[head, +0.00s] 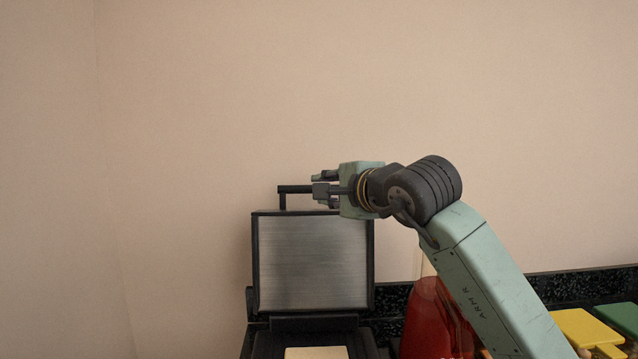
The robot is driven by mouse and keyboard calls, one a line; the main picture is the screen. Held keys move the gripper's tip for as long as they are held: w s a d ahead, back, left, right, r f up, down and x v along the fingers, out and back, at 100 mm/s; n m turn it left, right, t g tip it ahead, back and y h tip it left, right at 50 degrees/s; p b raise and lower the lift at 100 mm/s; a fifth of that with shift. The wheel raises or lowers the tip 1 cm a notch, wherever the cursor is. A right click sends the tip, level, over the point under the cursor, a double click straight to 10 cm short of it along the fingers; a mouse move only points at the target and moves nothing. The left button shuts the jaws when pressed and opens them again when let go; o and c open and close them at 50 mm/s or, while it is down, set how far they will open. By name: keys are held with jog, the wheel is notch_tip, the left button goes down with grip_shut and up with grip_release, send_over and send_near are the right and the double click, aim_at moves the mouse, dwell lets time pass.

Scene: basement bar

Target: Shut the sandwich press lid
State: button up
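The black sandwich press stands open, with its lid (312,262) raised near upright and its grey metal inner plate facing me. A black bar handle (293,189) rises above the lid's top edge. The press base (268,346) is cut off by the bottom of the head view. A pale slice, apparently bread (316,353), lies on it. My gripper (322,189) points left at the lid's top, at the right part of the handle. Its fingers overlap the handle in the picture. I cannot tell whether they touch it or are closed on it.
A clear vessel with red contents (428,318) stands right of the press, partly behind my arm. Yellow (585,329) and green (620,317) pieces lie at the lower right. A dark speckled ledge (590,288) runs along the wall. The space left of the press looks clear.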

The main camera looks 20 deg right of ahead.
jog(key=p+x, duration=0.2)
jog(key=x, duration=0.4)
jog(key=shift+r, duration=0.15)
jog(key=shift+w+a+f, duration=0.1)
jog(key=shift+w+f, duration=0.2)
jog(key=shift+w, duration=0.35)
jog(key=shift+c, duration=0.4)
grip_shut()
